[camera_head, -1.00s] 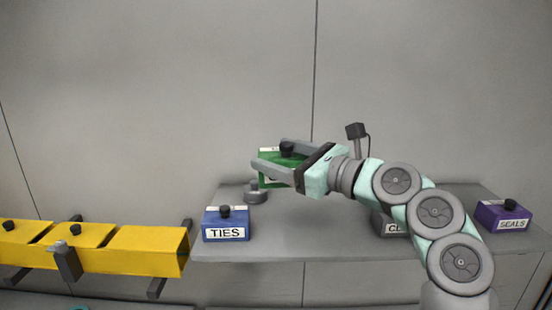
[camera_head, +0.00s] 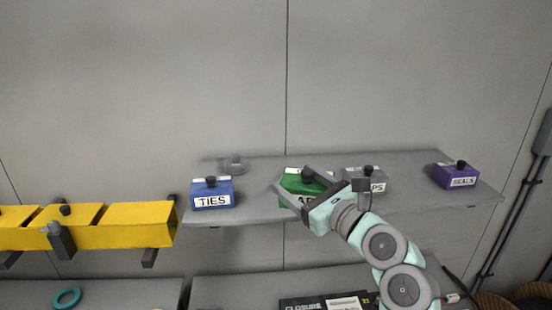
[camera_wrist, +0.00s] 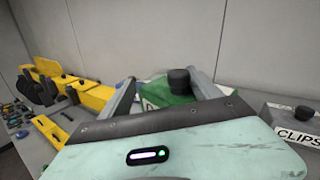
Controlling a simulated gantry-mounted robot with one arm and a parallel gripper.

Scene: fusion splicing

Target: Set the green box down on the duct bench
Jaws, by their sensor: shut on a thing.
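The green box (camera_head: 291,185) has a black knob on top and a white label that my gripper partly covers. In the head view it is at the shelf's front edge, between the blue TIES box and the grey box; I cannot tell whether it touches the shelf. My gripper (camera_head: 292,178) is shut on the black knob of the green box. In the wrist view the green box (camera_wrist: 158,93) shows between the fingers. The duct bench is probably the lower grey surface (camera_head: 235,291) below the shelf.
On the shelf (camera_head: 260,212) stand the blue TIES box (camera_head: 212,198), the grey CLIPS box (camera_head: 352,176) and the purple SEALS box (camera_head: 455,178). A yellow duct (camera_head: 130,232) is at left. A black CLOSURE item (camera_head: 300,303) and a teal ring (camera_head: 67,298) lie below.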

